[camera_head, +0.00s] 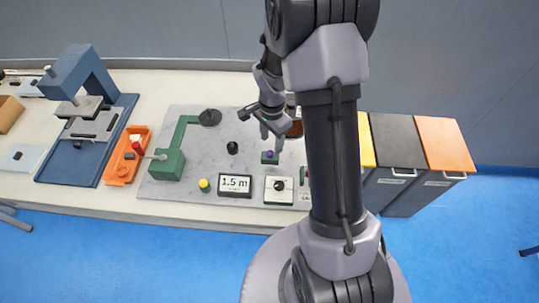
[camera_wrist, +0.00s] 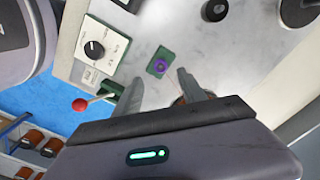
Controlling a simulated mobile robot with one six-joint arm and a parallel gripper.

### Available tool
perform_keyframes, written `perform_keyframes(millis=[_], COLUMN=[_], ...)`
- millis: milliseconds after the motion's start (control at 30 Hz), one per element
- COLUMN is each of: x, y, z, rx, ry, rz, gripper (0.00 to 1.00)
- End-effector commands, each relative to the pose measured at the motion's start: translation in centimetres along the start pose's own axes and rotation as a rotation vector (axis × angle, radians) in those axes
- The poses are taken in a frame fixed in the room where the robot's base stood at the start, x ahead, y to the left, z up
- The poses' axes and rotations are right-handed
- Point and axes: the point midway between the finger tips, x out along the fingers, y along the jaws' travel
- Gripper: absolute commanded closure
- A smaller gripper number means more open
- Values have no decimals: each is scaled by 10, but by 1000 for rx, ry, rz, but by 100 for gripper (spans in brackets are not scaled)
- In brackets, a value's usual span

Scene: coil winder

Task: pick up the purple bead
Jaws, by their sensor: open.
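The purple bead (camera_wrist: 160,66) sits on a small green block (camera_wrist: 163,57) on the grey board, seen in the wrist view just beyond my fingertips. It also shows in the head view as a small purple spot (camera_head: 270,154) on the green block, below my gripper. My gripper (camera_head: 272,134) is open and empty, with its fingers above the board near the bead. In the wrist view my two fingers (camera_wrist: 160,84) point toward the bead, one on each side of it. The bead and fingers look apart, though the exact height gap cannot be told.
A dial box (camera_wrist: 95,48) and a red-knobbed lever (camera_wrist: 80,104) stand near the bead. The "1.5 m" display (camera_head: 235,185), yellow button (camera_head: 204,185) and green crank stand (camera_head: 168,164) are farther left on the board. Bins (camera_head: 443,145) stand at right, partly behind my arm.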

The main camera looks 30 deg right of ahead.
Motion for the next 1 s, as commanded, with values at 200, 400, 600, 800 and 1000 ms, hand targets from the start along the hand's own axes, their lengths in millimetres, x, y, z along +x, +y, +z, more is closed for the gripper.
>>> perform_keyframes(millis=[200, 400, 600, 800, 1000], x=[30, 55, 53, 53, 53], y=[-1, -2, -2, -2, -2], z=[6, 7, 7, 7, 7], rx=[-3, 0, 0, -1, -1], ry=[-1, 0, 0, 0, 0], rz=[1, -1, -1, -1, -1], gripper=[52, 52, 65, 100, 100])
